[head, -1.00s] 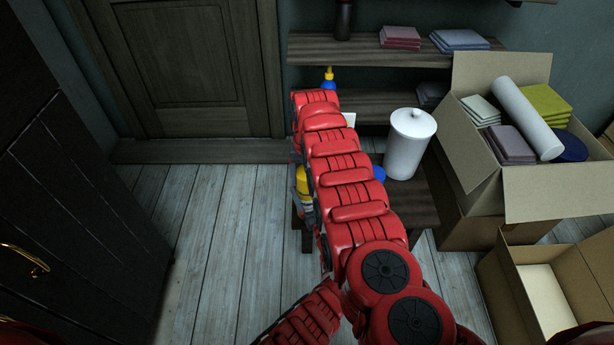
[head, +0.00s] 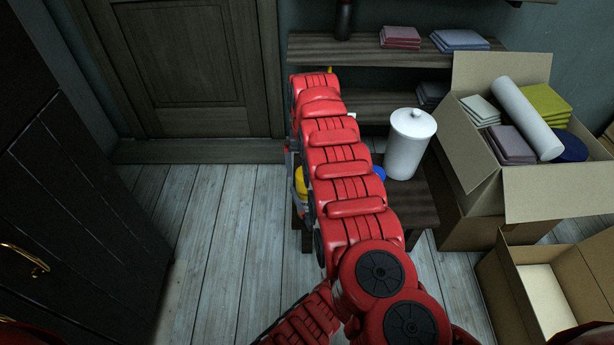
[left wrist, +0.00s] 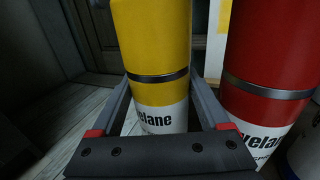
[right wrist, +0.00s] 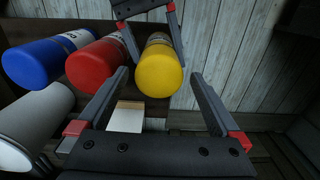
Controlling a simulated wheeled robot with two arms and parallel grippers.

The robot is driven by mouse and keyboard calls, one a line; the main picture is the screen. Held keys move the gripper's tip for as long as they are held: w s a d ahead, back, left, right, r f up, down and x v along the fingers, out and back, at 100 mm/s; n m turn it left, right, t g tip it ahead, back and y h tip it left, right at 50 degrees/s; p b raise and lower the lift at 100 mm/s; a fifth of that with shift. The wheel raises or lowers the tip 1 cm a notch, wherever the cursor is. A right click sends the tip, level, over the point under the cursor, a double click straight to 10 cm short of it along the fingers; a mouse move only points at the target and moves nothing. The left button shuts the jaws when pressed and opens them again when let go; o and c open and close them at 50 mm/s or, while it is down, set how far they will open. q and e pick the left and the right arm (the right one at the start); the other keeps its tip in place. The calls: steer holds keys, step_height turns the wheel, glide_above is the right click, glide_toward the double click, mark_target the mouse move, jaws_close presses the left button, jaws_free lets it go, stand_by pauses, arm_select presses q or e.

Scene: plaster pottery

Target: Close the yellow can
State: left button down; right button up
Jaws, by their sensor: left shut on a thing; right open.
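The yellow can (left wrist: 162,40) stands between the fingers of my left gripper (left wrist: 161,82), which is shut on it around its lower part, near the dark band and white label. In the right wrist view the yellow can (right wrist: 160,68) shows from its top end, with the left gripper (right wrist: 148,28) on it. My right gripper (right wrist: 160,78) is open and empty, its fingers pointing toward the yellow can's top, apparently apart from it. No separate lid can be made out. In the head view my arm hides most of the yellow can (head: 300,181).
A red can (right wrist: 95,65) stands close beside the yellow one, with a blue can (right wrist: 38,63) beyond. A white lidded canister (head: 409,145) stands on the low dark table (head: 425,205). An open carton (head: 475,190) is to the right. Floor at left is clear.

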step_height(320, 180, up, 8)
steer(key=shift+f, duration=0.2)
arm_select(q)
jaws_free()
steer(key=p+v, duration=0.6)
steer(key=v, duration=1.1)
steer(key=shift+s+p, duration=0.2)
steer(key=shift+p, duration=0.2)
arm_select(e)
step_height(320, 180, up, 7)
arm_select(q)
steer(key=shift+d, duration=0.1)
arm_select(e)
steer(key=shift+f, duration=0.1)
